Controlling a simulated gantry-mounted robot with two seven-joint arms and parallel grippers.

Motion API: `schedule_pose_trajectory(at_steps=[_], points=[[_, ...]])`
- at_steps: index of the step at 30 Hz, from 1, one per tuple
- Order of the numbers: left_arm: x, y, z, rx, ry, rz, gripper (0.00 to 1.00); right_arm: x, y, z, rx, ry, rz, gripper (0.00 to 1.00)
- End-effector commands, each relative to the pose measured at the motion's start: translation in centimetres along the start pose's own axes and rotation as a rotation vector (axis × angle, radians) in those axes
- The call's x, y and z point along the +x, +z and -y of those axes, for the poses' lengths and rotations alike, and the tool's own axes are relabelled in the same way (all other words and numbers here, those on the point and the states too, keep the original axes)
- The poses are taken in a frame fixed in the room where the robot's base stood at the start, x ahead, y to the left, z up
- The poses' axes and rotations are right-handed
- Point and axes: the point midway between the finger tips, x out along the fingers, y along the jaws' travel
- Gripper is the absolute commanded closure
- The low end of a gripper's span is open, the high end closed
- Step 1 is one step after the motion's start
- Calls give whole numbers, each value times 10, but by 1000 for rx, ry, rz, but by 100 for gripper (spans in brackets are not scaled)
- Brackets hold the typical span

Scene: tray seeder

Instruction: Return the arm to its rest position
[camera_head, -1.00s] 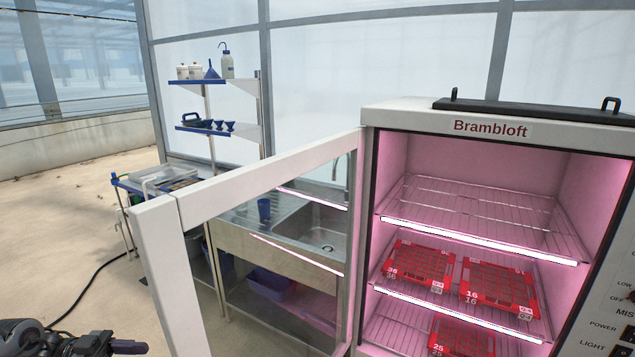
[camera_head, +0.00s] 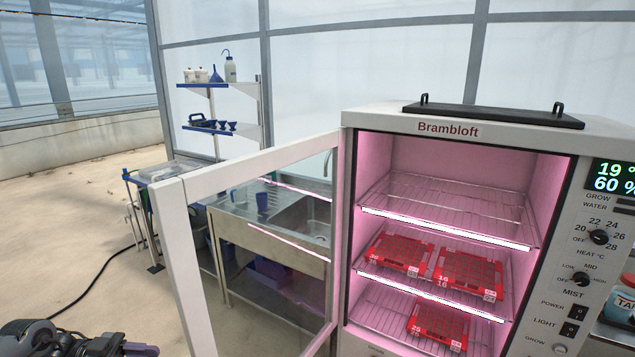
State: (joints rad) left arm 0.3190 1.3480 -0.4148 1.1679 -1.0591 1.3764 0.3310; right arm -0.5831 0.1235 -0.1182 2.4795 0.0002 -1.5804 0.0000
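Part of my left arm and gripper (camera_head: 125,348) shows at the bottom left corner, cut off by the frame edge. Its fingertips are too little shown to tell open from shut. It is well apart from the growth cabinet (camera_head: 380,120). My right gripper is not in view. The cabinet's glass door (camera_head: 172,225) stands open toward the left. Three red seed trays sit inside: one (camera_head: 402,252) and another (camera_head: 467,272) on the middle shelf, and a third (camera_head: 438,322) on the lower shelf. The top shelf (camera_head: 450,203) is empty.
The open door reaches out into the space between my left arm and the cabinet. A steel sink bench (camera_head: 270,250) with a blue cup (camera_head: 262,202) stands behind it. A cart (camera_head: 165,170) and wall shelves (camera_head: 220,129) are farther back. The floor at left is bare except for a black cable (camera_head: 100,268).

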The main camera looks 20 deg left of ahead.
Motion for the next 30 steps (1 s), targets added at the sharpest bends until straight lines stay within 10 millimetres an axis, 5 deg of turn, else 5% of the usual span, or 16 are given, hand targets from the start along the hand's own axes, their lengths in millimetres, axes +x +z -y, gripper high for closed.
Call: schedule_pose_trajectory(at_steps=[14, 21, 27, 30], points=[[113, 124, -32, 102, 34, 199, 63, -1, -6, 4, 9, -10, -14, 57], [227, 205, -77, 232, -71, 368, 63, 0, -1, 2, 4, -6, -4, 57], [291, 225, -108, 255, -299, 524, 63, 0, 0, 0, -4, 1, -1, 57], [302, 223, -122, 206, -436, 614, 63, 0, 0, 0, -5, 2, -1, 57]])
